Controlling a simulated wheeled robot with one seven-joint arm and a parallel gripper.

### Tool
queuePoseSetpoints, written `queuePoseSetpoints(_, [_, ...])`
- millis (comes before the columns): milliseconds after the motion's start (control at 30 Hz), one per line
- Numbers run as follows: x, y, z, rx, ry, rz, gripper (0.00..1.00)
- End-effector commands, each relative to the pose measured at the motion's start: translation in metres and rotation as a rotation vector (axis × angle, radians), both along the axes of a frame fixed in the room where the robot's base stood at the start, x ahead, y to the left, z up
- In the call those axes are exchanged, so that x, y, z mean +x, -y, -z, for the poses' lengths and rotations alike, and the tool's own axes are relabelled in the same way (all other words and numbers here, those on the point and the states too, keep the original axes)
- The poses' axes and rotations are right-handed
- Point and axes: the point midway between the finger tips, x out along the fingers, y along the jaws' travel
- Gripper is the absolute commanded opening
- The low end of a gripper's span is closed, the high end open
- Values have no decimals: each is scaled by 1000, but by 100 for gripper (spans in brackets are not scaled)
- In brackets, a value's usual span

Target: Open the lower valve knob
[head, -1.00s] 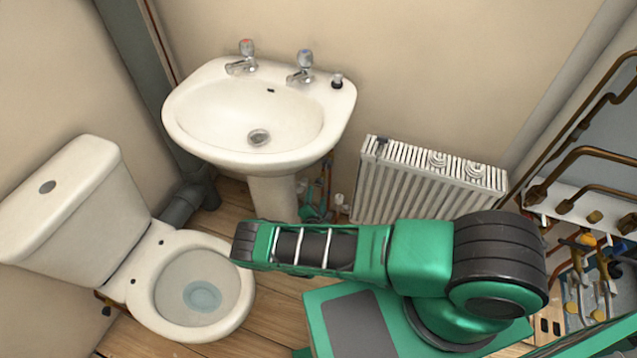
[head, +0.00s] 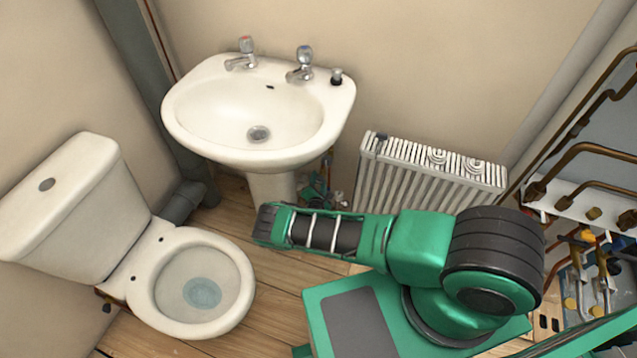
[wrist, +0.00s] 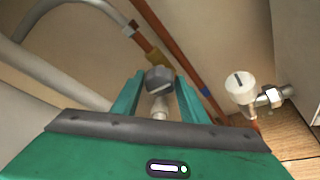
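In the wrist view, a dark grey faceted knob (wrist: 158,78) on a pale stem shows between the two green fingers of my gripper (wrist: 159,88). The fingers are apart, with a gap on each side of the knob; I cannot tell how deep it sits between them. A white round knob (wrist: 240,88) on a metal valve body is to the right, apart from the fingers. I cannot tell for sure which knob is the lower one. In the head view my gripper is hidden behind my arm.
A copper pipe (wrist: 152,20) and a grey curved pipe (wrist: 92,4) run close to the fingers. The washbasin (head: 190,135), radiator (head: 430,180) and toilet (head: 170,260) surround my arm. Copper pipework (head: 590,150) is at the right. Some wooden floor (head: 270,290) is clear.

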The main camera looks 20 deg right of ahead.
Motion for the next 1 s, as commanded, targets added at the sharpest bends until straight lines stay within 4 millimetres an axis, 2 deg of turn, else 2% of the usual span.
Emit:
queuePoseSetpoints(33, [0,0,0,0,0,0,27])
queuePoseSetpoints(100, [0,0,0,0,0,0,10])
queuePoseSetpoints(133, [0,0,0,0,0,0,9])
queuePoseSetpoints(533, [0,-1,-1,-62,-44,1,10])
queuePoseSetpoints(1000, [-1,-1,0,-346,-252,0,9])
